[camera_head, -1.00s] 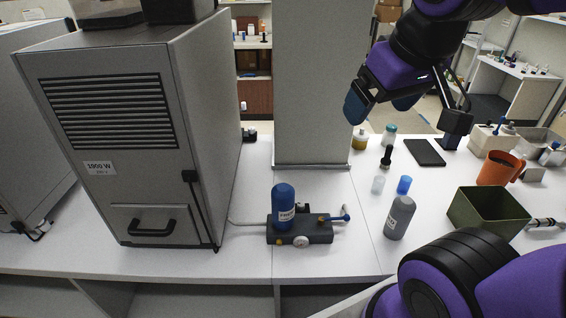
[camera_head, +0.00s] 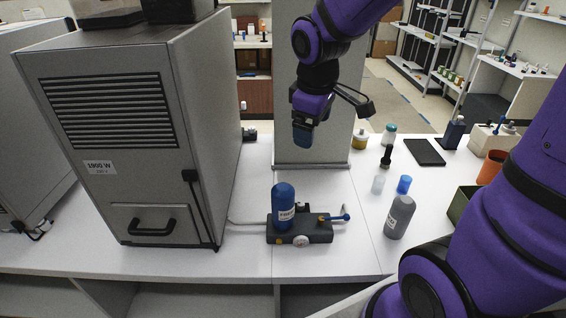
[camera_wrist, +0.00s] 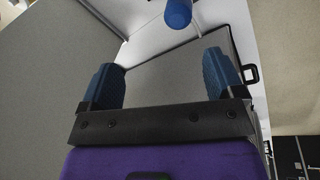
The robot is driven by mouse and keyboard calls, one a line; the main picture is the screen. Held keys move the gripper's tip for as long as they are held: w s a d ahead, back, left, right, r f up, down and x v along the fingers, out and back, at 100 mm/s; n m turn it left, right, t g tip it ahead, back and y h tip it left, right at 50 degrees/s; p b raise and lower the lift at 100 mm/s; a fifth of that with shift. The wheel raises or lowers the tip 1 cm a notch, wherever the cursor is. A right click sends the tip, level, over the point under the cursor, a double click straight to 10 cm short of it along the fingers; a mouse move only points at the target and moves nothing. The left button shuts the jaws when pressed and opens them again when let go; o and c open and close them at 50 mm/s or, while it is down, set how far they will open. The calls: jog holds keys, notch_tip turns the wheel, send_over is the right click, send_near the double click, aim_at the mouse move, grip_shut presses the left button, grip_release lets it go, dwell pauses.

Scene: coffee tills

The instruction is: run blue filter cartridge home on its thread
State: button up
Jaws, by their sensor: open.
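The blue filter cartridge (camera_head: 283,203) stands upright on the dark manifold block (camera_head: 314,236) on the white counter. The block has a round gauge and a blue-handled valve at its right end. I cannot tell how far the cartridge sits on its thread. My gripper (camera_head: 302,136) hangs above and behind the cartridge, in front of the grey pillar, apart from it. In the wrist view my gripper (camera_wrist: 163,85) is open with nothing between its blue fingers. The cartridge (camera_wrist: 178,13) shows at the top edge there, beyond the fingertips.
A large grey cabinet (camera_head: 190,130) stands left of the block. The grey pillar (camera_head: 300,150) rises behind it. A grey bottle (camera_head: 400,218), a blue cap (camera_head: 404,184) and a green bin (camera_head: 458,203) are to the right.

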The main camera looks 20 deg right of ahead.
aim_at(283, 186)
jog(key=w+a+f+n, duration=0.1)
jog(key=w+f, duration=0.1)
jog(key=f, duration=0.2)
jog(key=w+a+f+n+g, duration=0.1)
jog(key=w+f+n, duration=0.1)
jog(key=f, duration=0.2)
jog(key=w+a+f+n+g+y, duration=0.1)
jog(key=w+f+n, duration=0.1)
jog(key=f, duration=0.3)
jog(key=shift+w+a, duration=0.2)
jog(key=shift+a, duration=0.15)
jog(key=shift+n, duration=0.3)
notch_tip(283, 186, down, 10)
jog(key=shift+r, duration=0.25)
jog(key=shift+c, duration=0.2)
jog(key=shift+r, duration=0.15)
jog(key=c, duration=0.7)
jog(key=m, duration=0.6)
jog(key=shift+a, duration=0.1)
jog(key=shift+c, duration=0.2)
jog(key=m, duration=2.1)
jog(key=shift+m, duration=0.3)
jog(key=m, duration=1.2)
jog(key=shift+m, duration=0.3)
jog(key=m, duration=1.3)
jog(key=o, duration=1)
